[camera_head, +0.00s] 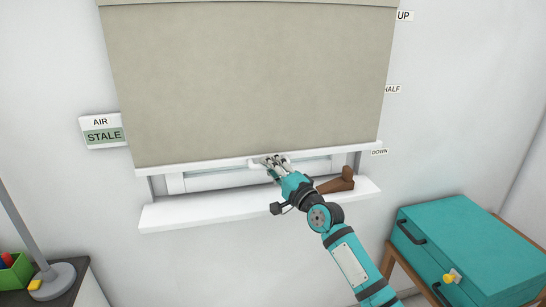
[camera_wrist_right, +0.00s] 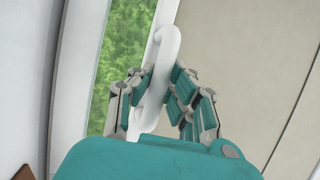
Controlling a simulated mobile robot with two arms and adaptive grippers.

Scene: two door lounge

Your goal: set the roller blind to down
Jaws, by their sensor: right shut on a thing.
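The beige roller blind (camera_head: 245,80) covers most of the window in the head view. Its white bottom bar (camera_head: 200,165) hangs a little above the sill, at about the height of the DOWN label (camera_head: 380,152). My right gripper (camera_head: 272,163) is shut on the white pull handle (camera_head: 254,164) at the middle of the bar. In the right wrist view the fingers close around the white handle (camera_wrist_right: 163,60), with the blind fabric (camera_wrist_right: 245,50) to the right and greenery through the glass to the left. My left gripper is not in view.
The white sill (camera_head: 200,212) runs below, with a brown wooden object (camera_head: 338,182) on it beside my right arm. HALF (camera_head: 393,89) and UP (camera_head: 404,15) labels are on the wall. A teal case (camera_head: 470,245) stands at right, a lamp (camera_head: 28,235) at left.

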